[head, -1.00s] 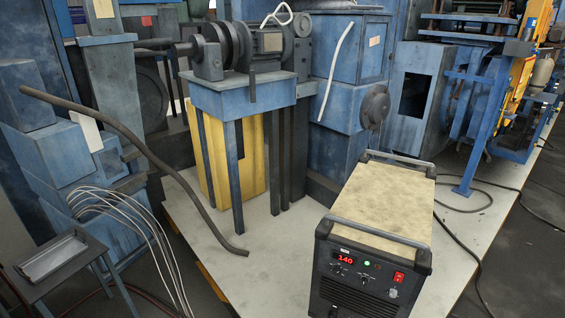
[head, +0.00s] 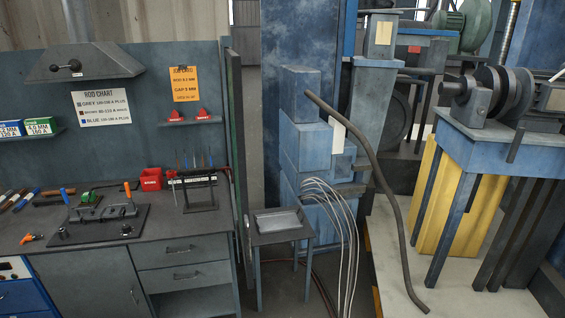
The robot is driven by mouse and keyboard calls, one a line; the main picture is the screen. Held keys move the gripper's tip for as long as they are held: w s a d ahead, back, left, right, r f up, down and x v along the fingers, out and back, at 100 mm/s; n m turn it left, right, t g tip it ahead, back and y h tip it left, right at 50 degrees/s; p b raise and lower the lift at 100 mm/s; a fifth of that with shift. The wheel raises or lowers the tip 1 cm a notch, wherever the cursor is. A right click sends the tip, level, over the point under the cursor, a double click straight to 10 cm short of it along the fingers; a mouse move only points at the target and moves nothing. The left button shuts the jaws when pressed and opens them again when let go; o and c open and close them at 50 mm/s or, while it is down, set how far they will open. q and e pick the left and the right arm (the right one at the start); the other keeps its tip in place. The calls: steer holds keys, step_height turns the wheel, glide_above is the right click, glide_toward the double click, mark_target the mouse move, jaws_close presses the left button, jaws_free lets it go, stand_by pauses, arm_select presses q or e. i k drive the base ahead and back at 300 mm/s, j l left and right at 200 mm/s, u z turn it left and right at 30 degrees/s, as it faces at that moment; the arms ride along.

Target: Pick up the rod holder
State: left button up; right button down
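I cannot tell for certain which item is the rod holder. A dark rack (head: 200,190) with several thin upright rods stands at the right end of the grey workbench (head: 165,238), below the wall shelf. A small orange-handled tool (head: 32,238) lies near the bench's front left edge. A dark plate fixture (head: 100,222) with orange-tipped parts sits on the bench between them. Neither of my grippers is in view.
A small side table with a metal tray (head: 278,222) stands right of the bench. White cables (head: 335,215) and a long bent pipe (head: 375,165) are beyond it. A red box (head: 151,179) sits at the bench's back. Blue machinery fills the right side.

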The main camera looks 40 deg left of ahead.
mark_target(202, 171)
steer(key=u, duration=2.2)
